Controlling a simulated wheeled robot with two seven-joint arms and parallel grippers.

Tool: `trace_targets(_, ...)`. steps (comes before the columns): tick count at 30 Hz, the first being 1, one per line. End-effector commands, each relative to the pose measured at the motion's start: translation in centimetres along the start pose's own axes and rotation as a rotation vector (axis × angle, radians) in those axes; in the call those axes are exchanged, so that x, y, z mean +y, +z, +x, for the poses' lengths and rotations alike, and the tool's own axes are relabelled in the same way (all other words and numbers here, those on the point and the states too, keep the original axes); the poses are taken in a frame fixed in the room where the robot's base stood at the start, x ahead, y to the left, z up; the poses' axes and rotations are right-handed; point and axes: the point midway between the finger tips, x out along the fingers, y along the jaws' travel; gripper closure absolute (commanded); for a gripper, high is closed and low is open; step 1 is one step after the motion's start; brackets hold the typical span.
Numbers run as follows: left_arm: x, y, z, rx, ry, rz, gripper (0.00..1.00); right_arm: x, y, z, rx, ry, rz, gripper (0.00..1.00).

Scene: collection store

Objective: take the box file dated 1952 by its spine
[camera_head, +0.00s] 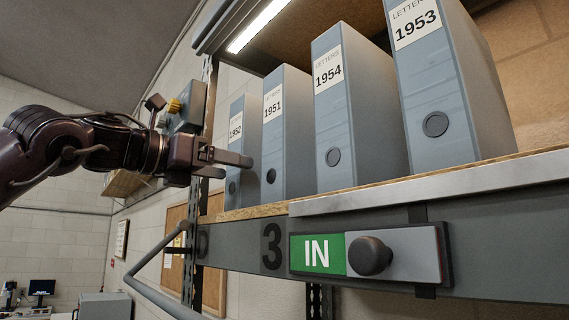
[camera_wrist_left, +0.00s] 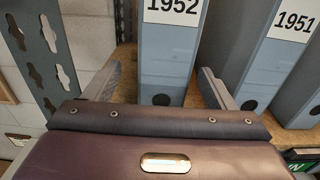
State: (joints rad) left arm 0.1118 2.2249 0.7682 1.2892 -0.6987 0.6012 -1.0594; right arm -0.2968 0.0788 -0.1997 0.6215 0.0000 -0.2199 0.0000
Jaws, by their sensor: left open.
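The grey-blue box file labelled 1952 (camera_head: 236,137) stands upright at the left end of the shelf in the head view. In the left wrist view the 1952 file (camera_wrist_left: 166,55) is straight ahead, its label at the top and its dark finger hole low on the spine. My left gripper (camera_head: 234,158) is in front of it, and one finger overlaps its spine in the head view. In the left wrist view the open left gripper (camera_wrist_left: 158,85) has one finger on each side of the spine, with gaps showing. My right gripper is not in view.
Box files 1951 (camera_head: 285,140), 1954 (camera_head: 345,125) and 1953 (camera_head: 440,90) stand to the right. A metal upright (camera_wrist_left: 45,50) is to the left of the file. The shelf's front rail (camera_head: 235,245) carries a green IN sign (camera_head: 317,254) and a dark knob (camera_head: 369,256).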

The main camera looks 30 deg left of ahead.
Motion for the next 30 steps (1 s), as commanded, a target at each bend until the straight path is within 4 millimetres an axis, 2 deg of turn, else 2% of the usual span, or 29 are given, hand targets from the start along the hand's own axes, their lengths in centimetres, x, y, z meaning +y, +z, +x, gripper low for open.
trace_targets(11, -0.2, 0.9, 4.8, 0.001, -0.002, -0.003, 0.22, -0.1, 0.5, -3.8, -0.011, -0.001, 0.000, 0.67)
trace_targets(15, -0.2, 0.6, 6.5, 0.000, 0.000, -0.002, 0.22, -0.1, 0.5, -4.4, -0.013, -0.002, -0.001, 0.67)
trace_targets(23, -0.2, 0.4, 6.8, -0.003, 0.000, -0.001, 0.22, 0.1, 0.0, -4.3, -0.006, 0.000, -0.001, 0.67)
trace_targets(25, -0.2, 0.4, 6.8, -0.003, 0.000, -0.001, 0.27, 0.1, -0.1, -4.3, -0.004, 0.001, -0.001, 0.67)
trace_targets(30, -0.2, 0.4, 6.8, -0.003, 0.000, -0.002, 0.49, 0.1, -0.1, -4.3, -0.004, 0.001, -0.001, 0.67)
